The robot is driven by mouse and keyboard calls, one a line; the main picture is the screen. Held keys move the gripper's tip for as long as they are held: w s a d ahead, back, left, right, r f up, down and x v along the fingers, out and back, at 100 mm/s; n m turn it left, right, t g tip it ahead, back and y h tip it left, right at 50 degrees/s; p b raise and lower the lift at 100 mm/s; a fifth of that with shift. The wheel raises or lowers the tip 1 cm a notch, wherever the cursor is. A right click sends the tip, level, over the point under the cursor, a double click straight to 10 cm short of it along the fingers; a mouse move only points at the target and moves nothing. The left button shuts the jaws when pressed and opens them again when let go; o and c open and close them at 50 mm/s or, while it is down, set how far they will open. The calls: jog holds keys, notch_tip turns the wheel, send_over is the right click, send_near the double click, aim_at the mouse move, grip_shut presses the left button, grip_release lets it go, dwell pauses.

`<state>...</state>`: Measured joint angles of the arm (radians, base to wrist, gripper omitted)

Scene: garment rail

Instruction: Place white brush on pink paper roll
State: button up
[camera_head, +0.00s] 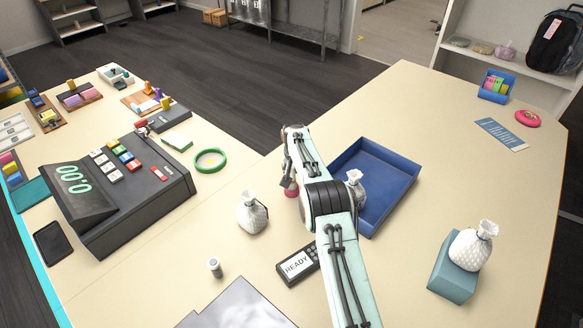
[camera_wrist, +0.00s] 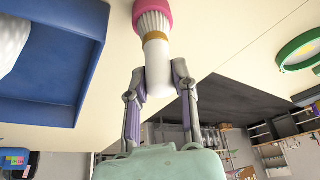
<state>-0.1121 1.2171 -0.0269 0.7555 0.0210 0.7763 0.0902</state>
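The white brush (camera_wrist: 157,62) has a white handle, a gold band and a pale ribbed head with a pink end. In the wrist view my gripper (camera_wrist: 158,82) has its two fingers against both sides of the handle, shut on it. The pink end points away from the gripper. In the head view only the brush's pink end (camera_head: 291,189) shows below my gripper, left of the blue tray; my arm hides much of the fingers. The pink paper roll (camera_head: 527,118) lies flat on the right table's far right part, well away from my gripper.
The blue tray (camera_head: 399,205) stands right of my arm, with a white bag-shaped item in it. A blue printed card (camera_head: 500,134) and a blue box (camera_head: 497,87) lie near the pink roll. A white vase-like item on a teal box (camera_head: 452,276) stands front right.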

jog(key=o, duration=0.4)
jog(key=shift+o, duration=0.2)
jog(key=shift+r, duration=0.15)
jog(key=v, duration=1.2)
jog(key=s+d+r+g, duration=0.15)
jog(key=s+r, duration=0.25)
jog(key=s, duration=0.5)
jog(key=s+d+r+g, duration=0.1)
jog(key=s+d+r, duration=0.1)
jog(key=s+r, duration=0.5)
jog(key=s+f+g, duration=0.1)
jog(key=s+f, duration=0.1)
jog(key=s, duration=1.2)
jog(key=s+f+n+g, duration=0.1)
jog(key=s+f, duration=0.2)
jog(key=s, duration=1.1)
jog(key=shift+d+f+y, duration=0.2)
jog(key=shift+f+y, duration=0.05)
jog(key=shift+y, duration=0.15)
jog(key=shift+s, duration=0.1)
